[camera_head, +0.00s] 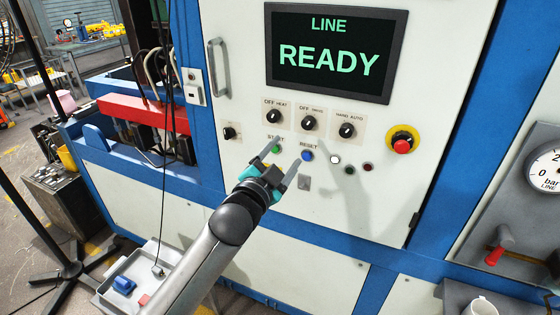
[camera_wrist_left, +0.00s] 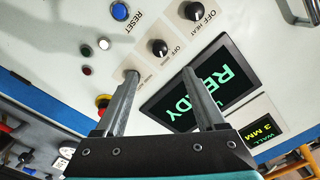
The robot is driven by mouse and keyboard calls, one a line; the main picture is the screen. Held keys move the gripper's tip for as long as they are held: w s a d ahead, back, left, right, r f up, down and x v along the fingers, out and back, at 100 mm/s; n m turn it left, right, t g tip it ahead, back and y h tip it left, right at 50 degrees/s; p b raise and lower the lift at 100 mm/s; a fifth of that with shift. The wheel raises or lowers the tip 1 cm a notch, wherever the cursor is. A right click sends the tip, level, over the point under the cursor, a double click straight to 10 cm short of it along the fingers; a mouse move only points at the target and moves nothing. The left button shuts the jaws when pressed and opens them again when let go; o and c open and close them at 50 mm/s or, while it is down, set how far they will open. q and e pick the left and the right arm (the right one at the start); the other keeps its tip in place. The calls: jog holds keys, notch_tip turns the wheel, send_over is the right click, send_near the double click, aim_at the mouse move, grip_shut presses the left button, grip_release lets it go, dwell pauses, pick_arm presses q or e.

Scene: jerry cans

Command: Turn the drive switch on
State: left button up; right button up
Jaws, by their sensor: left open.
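The drive switch (camera_head: 309,123) is a black knob on a beige plate, the middle of three on the white panel. It also shows in the left wrist view (camera_wrist_left: 158,47), just past the fingertips and roughly in line with the gap between them. I cannot tell its exact pointer direction. My left gripper (camera_head: 287,155) is open and empty, below the switch in the head view, over the green start button and blue reset button. In the left wrist view its two fingers (camera_wrist_left: 160,74) stand apart, not around the knob. My right gripper is not in view.
The heat knob (camera_head: 273,117) and hand/auto knob (camera_head: 347,130) flank the switch. A red emergency button (camera_head: 402,144) is at right. The screen (camera_head: 337,55) reads LINE READY. A door handle (camera_head: 218,68) sticks out at left. A grey tray (camera_head: 120,268) is below left.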

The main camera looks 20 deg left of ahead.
pick_arm(q)
jog(key=shift+s, duration=0.85)
jog(key=shift+f, duration=0.1)
jog(key=s+a+f+n+g+b, duration=0.1)
jog(key=s+f+g+b, duration=0.25)
jog(key=f, duration=1.45)
jog(key=s+f+n+g+b, duration=0.2)
jog(key=s+f+g+b, duration=0.15)
jog(key=f, duration=1.45)
jog(key=s+f+n+g+b, duration=0.1)
jog(key=s+f+g+b, duration=0.15)
jog(key=s+f, duration=0.6)
jog(key=s+f+g+b, duration=0.1)
jog(key=s+f+b, duration=0.3)
jog(key=f, duration=0.8)
jog(key=s+f+g+b, duration=0.1)
jog(key=s+f+g, duration=0.1)
jog(key=s+f, duration=0.4)
jog(key=s+d+f+n+g+b, duration=0.1)
jog(key=s+f, duration=0.5)
jog(key=s, duration=0.7)
jog(key=s+d+f+n+g+b, duration=0.1)
jog(key=s+f+g+b, duration=0.2)
jog(key=s, duration=0.6)
notch_tip(320, 180, down, 3)
jog(key=shift+s+r+y, duration=0.1)
jog(key=shift+s+y, duration=0.15)
jog(key=shift+y, duration=0.05)
